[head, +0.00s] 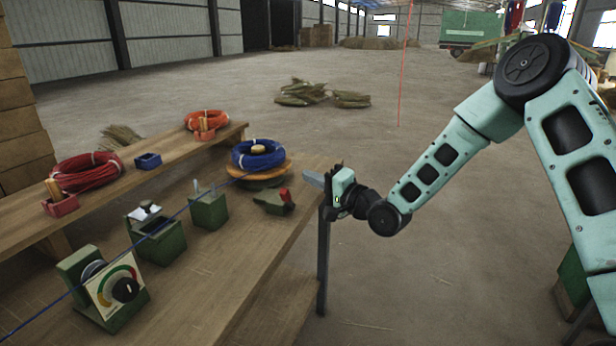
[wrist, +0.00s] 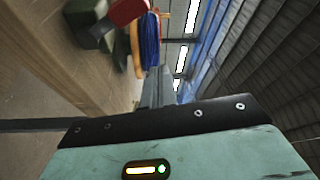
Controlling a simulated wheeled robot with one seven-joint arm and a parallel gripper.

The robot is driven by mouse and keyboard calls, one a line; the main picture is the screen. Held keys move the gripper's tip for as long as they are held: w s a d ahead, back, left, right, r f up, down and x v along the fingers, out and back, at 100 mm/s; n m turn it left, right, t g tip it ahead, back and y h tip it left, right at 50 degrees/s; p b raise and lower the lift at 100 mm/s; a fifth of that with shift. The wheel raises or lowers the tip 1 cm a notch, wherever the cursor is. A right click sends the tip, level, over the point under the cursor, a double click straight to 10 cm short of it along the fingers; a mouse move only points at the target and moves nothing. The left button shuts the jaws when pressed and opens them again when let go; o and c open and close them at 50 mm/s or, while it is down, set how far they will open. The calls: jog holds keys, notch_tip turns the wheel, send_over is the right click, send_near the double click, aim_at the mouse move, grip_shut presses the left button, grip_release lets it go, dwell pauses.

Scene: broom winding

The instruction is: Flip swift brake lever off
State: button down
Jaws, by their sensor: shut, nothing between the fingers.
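The swift (head: 258,157) carries a blue wire coil on a round wooden disc near the bench's far right end. The brake lever is a red handle (head: 285,195) on a dark green base (head: 268,204), just in front of the swift at the bench's right edge. In the wrist view, the red handle (wrist: 126,11) shows at the top, with the blue coil (wrist: 150,42) beside it. My gripper (head: 308,179) is shut and empty. It is to the right of the red handle, apart from it in the head view, and points left toward the bench.
A blue wire runs from the swift to a dial box (head: 115,290) at the front left. A green block (head: 208,209) and an open green box (head: 157,240) stand between. Red (head: 88,172) and orange (head: 207,119) coils lie on the rear shelf. The floor behind is mostly clear.

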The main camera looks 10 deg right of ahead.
jog(key=v, duration=0.7)
jog(key=shift+f, duration=0.35)
jog(key=shift+d, duration=0.15)
jog(key=s+a+f+n+g+h, duration=0.3)
jog(key=s+a+n+g, duration=0.3)
jog(key=a, duration=0.3)
jog(key=s+r+n+g+h, duration=0.2)
jog(key=s+n+g+h, duration=0.25)
jog(key=s, duration=1.15)
jog(key=s+r+n+g+h, duration=0.3)
jog(key=s+n+g, duration=0.25)
jog(key=s, duration=0.95)
notch_tip(320, 180, up, 12)
jog(key=p, duration=1.2)
jog(key=shift+w+d+t, duration=0.2)
jog(key=shift+d+t, duration=0.1)
